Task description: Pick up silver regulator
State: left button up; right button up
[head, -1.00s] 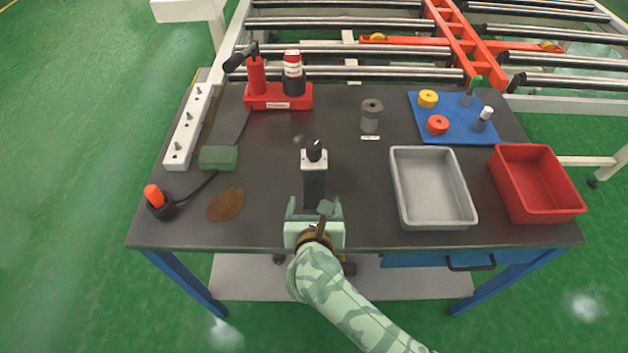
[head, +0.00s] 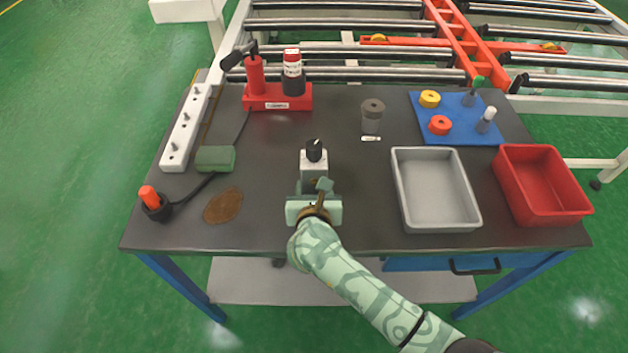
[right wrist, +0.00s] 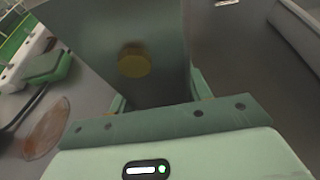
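The silver regulator (head: 314,161) stands upright in the middle of the dark table, a pale silver block with a black knob on top. In the right wrist view its large grey body (right wrist: 150,80) with a brownish round spot fills the space ahead of the gripper. My right gripper (head: 316,188) is at the regulator's near side, with its fingers apart on either side of the body; contact is not clear. The regulator's lower part is hidden by the gripper. My left gripper is not in view.
A grey tray (head: 473,221) and a red bin (head: 580,213) stand at right. A green box (head: 215,158) and a brown patch (head: 223,205) are at left.

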aim_at(313, 174)
grip_shut()
jog(key=shift+r, duration=0.1)
